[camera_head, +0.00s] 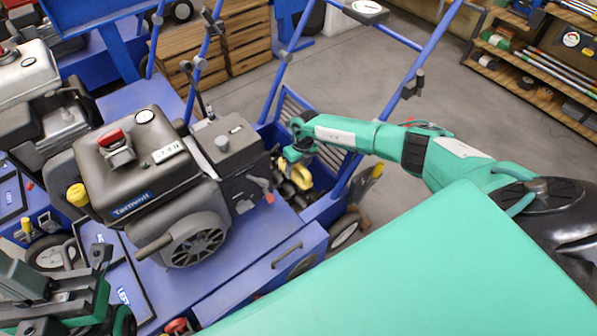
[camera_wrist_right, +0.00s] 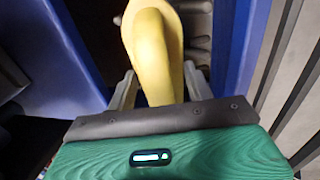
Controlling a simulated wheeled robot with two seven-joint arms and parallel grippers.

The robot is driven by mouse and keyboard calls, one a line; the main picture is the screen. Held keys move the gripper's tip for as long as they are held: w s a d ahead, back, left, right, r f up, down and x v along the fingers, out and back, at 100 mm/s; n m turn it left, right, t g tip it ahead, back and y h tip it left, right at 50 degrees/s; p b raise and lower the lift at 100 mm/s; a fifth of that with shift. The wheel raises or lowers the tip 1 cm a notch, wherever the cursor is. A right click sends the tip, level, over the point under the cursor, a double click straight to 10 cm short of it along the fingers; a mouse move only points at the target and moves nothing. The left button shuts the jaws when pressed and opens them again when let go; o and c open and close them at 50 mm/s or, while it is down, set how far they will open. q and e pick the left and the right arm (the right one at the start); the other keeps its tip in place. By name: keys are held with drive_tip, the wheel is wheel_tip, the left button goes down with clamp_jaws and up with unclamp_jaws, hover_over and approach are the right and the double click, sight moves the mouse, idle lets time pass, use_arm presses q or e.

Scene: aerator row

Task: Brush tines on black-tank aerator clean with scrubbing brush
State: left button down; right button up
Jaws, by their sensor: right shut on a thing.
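The black-tank aerator (camera_head: 150,170) stands left of centre on a blue frame, with a red cap and yellow knob on its engine. My right gripper (camera_head: 299,158) reaches into the blue bay behind the engine. It is shut on a yellow curved handle, which I take for the scrubbing brush (camera_head: 301,179). In the right wrist view the yellow brush (camera_wrist_right: 150,45) rises between the two grey fingers (camera_wrist_right: 157,90); its bristles are hidden. The tines are mostly hidden in the bay. Part of my left gripper (camera_head: 60,285) shows at the lower left; its jaws are unclear.
Blue handle bars (camera_head: 400,90) rise around the bay, and blue walls (camera_wrist_right: 65,60) stand close beside the gripper. Other machines (camera_head: 30,85) crowd the left. Wooden crates (camera_head: 185,55) stand behind. A shelf (camera_head: 540,65) is at the upper right. The grey floor (camera_head: 350,75) between is clear.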

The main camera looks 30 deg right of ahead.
drive_tip(key=shift+w+a+f+b, duration=0.15)
drive_tip(key=shift+w+b, duration=0.4)
drive_tip(key=shift+w, duration=0.1)
drive_tip(key=shift+w+a+f+b, duration=0.15)
drive_tip(key=shift+w+b, duration=0.4)
drive_tip(key=shift+w, duration=0.05)
drive_tip(key=shift+w+r+b, duration=0.15)
drive_tip(key=shift+w+b, duration=0.25)
drive_tip(key=shift+w, duration=0.15)
